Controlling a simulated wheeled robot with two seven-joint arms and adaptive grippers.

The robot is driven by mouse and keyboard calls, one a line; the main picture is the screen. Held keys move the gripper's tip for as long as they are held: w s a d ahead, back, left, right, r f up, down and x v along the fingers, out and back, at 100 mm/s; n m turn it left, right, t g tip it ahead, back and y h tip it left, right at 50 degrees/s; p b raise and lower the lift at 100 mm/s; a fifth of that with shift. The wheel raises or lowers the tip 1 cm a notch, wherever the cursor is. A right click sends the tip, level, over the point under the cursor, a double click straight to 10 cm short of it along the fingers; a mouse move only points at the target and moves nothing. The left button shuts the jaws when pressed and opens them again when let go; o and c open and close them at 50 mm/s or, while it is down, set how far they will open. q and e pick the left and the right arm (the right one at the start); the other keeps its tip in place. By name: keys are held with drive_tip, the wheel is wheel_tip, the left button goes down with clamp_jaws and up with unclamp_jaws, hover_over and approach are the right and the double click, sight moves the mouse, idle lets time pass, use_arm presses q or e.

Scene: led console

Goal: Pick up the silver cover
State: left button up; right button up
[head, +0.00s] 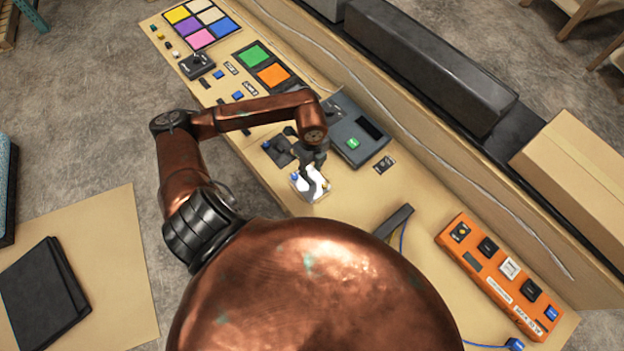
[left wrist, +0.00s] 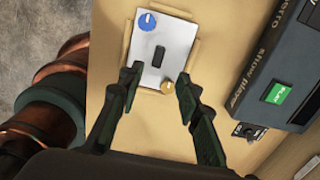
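The silver cover (head: 317,190) is a small bright plate on the tan console top, partly hidden by my left gripper in the head view. My left gripper (head: 310,168) is over the plate. In the left wrist view its two fingers (left wrist: 157,82) are spread apart with nothing between their tips; I cannot tell the height gap. My right gripper is not in view.
A dark grey box with a green button (head: 353,143) stands right beside the plate. An orange button strip (head: 478,265) and a black piece with a blue cable (head: 396,220) lie to the right. Coloured pads (head: 203,22) and a joystick (head: 196,65) are at upper left. A raised ledge runs behind.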

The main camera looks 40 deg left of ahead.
sight(310, 180)
use_arm(q)
drive_tip(key=f, duration=0.7)
drive_tip(key=shift+s+a+f, duration=0.15)
drive_tip(key=shift+a, duration=0.15)
drive_tip(key=shift+c, duration=0.7)
clamp_jaws()
